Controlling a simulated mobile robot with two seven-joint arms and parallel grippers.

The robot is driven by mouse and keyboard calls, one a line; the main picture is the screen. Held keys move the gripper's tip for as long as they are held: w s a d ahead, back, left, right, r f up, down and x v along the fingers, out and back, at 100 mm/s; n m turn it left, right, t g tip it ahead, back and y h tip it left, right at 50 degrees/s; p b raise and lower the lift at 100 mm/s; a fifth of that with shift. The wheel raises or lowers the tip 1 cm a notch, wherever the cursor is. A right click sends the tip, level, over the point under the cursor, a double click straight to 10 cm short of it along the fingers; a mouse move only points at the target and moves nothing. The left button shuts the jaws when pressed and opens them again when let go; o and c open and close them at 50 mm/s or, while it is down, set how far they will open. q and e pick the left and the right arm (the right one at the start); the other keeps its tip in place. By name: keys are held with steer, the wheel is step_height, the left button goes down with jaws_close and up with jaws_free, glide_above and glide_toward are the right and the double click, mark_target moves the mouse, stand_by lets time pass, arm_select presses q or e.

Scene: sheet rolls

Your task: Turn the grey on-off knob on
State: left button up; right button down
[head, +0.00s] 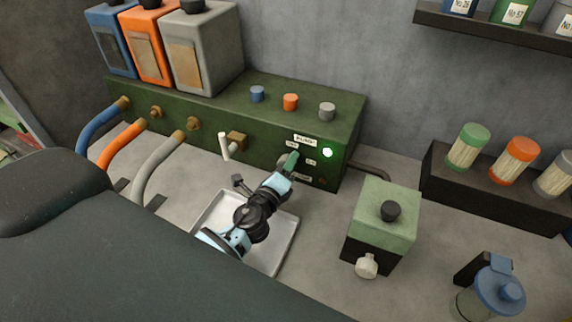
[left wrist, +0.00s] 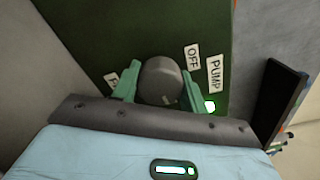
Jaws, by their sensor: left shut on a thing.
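The grey on-off knob (left wrist: 160,80) sits on the green panel between the two green fingers of my left gripper (left wrist: 155,85). A small pale mark shows low on the knob, on the side away from the OFF label (left wrist: 192,57). In the head view my left gripper (head: 292,162) is at the panel's front face and covers most of the knob. The gripper is shut on the knob. A green lamp (head: 328,152) beside the PUMP label (head: 305,140) is lit; it also shows in the left wrist view (left wrist: 209,106). My right gripper is not in view.
A white-handled tap (head: 225,146) juts from the panel left of my gripper. A pale tray (head: 283,240) lies under my left arm. A green-topped box (head: 386,205) with a black knob stands to the right. Blue, orange and grey hoses leave the panel's left.

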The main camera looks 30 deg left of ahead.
arm_select(q)
steer(key=shift+m, duration=0.6)
steer(key=o, duration=1)
steer(key=shift+s, duration=0.15)
steer(key=s, duration=0.7)
steer(key=shift+s+d+b, duration=0.15)
steer(key=shift+s+b, duration=0.15)
steer(key=shift+b, duration=0.1)
steer(key=shift+f, duration=0.1)
